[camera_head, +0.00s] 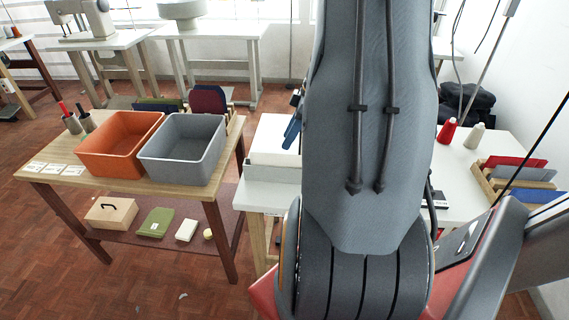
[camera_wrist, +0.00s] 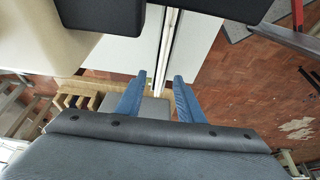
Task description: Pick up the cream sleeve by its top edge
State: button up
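In the head view, only a bit of a blue finger (camera_head: 292,131) shows left of my arm, far from the cream sleeve. My arm hides the middle of the table. I cannot identify the cream sleeve in the wrist view.
An orange bin (camera_head: 120,146) and a grey bin (camera_head: 183,149) sit on the left table.

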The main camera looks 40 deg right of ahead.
aim_at(279, 154)
jog(key=shift+p+x, duration=1.25)
jog(key=shift+x, duration=2.3)
jog(key=shift+s+a, duration=0.1)
jog(key=shift+a, duration=0.1)
jog(key=shift+r, duration=0.1)
grip_shut()
